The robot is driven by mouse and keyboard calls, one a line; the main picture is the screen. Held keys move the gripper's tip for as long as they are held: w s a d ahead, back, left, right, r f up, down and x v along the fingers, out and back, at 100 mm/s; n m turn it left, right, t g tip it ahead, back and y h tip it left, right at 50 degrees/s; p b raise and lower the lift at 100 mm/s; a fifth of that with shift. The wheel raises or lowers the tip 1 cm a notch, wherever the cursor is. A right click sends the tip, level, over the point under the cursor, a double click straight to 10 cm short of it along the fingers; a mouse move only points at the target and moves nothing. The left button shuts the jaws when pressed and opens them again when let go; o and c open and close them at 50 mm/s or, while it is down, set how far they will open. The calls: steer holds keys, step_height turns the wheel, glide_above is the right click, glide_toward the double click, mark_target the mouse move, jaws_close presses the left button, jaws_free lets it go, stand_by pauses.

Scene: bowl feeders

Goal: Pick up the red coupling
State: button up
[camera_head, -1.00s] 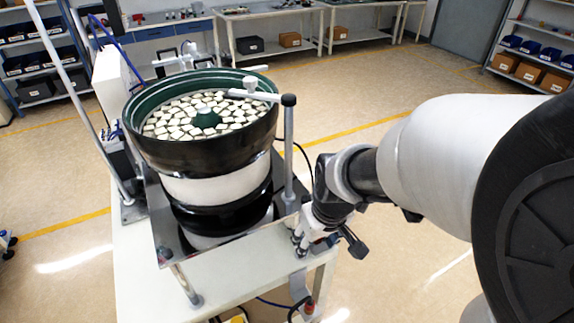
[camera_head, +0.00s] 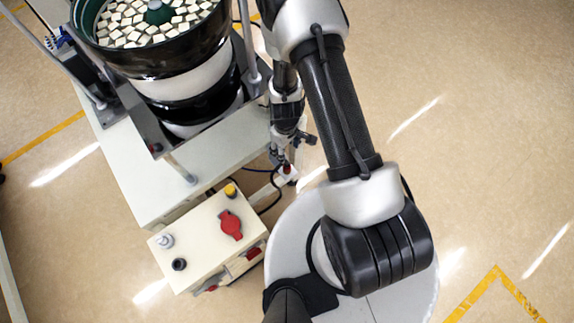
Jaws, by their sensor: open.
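A small red piece (camera_head: 287,169), which looks like the red coupling, sits low beside the front right corner of the feeder table, near dark hoses. It is small and its exact shape is hard to tell. My gripper (camera_head: 294,141) is at the end of my arm, beside the table's right corner and just above the red piece in the picture. It is open; its fingers are small and dark here, and I see nothing held. I cannot tell how large the gap to the red piece is.
The bowl feeder (camera_head: 190,75), full of pale parts, stands on the white table (camera_head: 230,135) left of my gripper. A control box (camera_head: 200,250) with a red knob (camera_head: 231,224) stands in front. A dark cable (camera_head: 270,197) loops beside it. Floor at right is clear.

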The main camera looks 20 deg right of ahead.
mark_target(287, 164)
steer(key=f+b, duration=0.7)
steer(key=f, duration=0.1)
steer(key=f+b, duration=0.7)
steer(key=shift+d+f+b, duration=0.2)
steer(key=shift+f+b, duration=0.15)
steer(key=shift+r, duration=0.1)
steer(key=shift+c, duration=0.2)
jaws_close()
